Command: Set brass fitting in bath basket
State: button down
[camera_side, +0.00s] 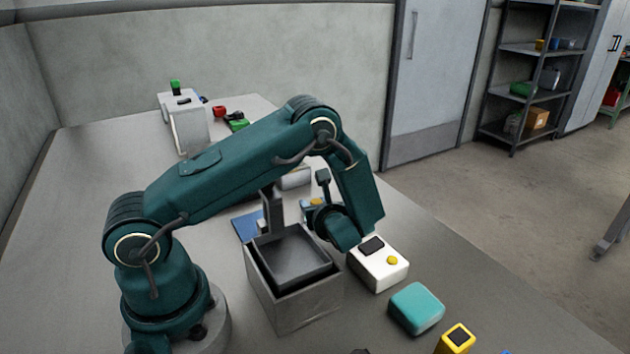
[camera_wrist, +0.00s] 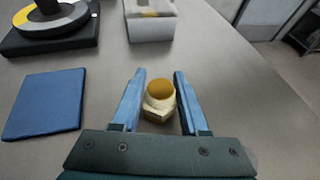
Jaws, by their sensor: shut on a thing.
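The brass fitting (camera_wrist: 159,103), with a rounded orange-gold top and a paler hex-like lower part, is between the two blue fingers of my gripper (camera_wrist: 160,86) in the wrist view. My gripper is shut on it. The bath is a grey metal box (camera_side: 298,312) in front of my arm in the side view. The dark-rimmed basket (camera_side: 291,257) sits inside it, with an upright post at its back. My wrist is beyond and to the right of the bath.
A blue mat (camera_wrist: 44,103), a dark machine with a disc (camera_wrist: 50,43) and a white bin (camera_wrist: 152,29) lie ahead. A white box with a yellow button (camera_side: 378,268), a teal block (camera_side: 416,308) and a yellow block (camera_side: 456,339) stand right of the bath.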

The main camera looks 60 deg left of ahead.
jog(key=shift+f, duration=0.25)
jog(key=shift+c, duration=2.1)
grip_release()
jog(key=v, duration=0.3)
jog(key=shift+o, duration=0.3)
jog(key=shift+r, duration=3.5)
